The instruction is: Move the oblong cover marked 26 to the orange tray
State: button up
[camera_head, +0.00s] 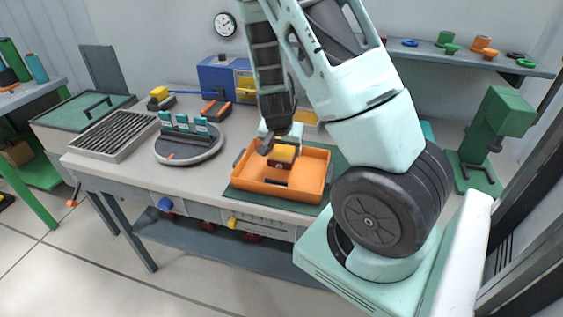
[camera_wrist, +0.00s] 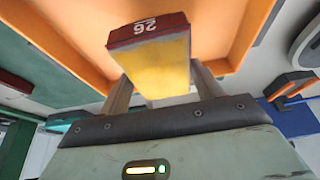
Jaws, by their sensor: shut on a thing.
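The oblong cover marked 26 (camera_wrist: 150,62) has a yellow body and a dark red end face with "26" on it. In the head view the cover (camera_head: 284,154) is over the inside of the orange tray (camera_head: 262,190). My gripper (camera_wrist: 160,88) is shut on the cover, with one finger on each side. The orange tray's wall also shows in the wrist view (camera_wrist: 60,45), around the cover. I cannot tell whether the cover touches the tray floor. My gripper and arm hide part of the tray's back side in the head view.
The tray stands on a dark green mat at the bench's front. Left of it are a round grey stand (camera_head: 190,148) with teal pieces and a ribbed grey rack (camera_head: 112,135). A blue box (camera_head: 216,78) is behind. A green press (camera_head: 495,130) stands at the right.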

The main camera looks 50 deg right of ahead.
jog(key=shift+f, duration=2.25)
jog(key=shift+f, duration=0.2)
jog(key=o, duration=1.5)
jog(key=shift+c, duration=0.2)
jog(key=shift+r, duration=0.15)
jog(key=shift+r, duration=0.25)
jog(key=p+v, duration=0.2)
jog(key=v, duration=0.9)
jog(key=shift+s+a+r, duration=0.15)
jog(key=shift+a+r, duration=0.1)
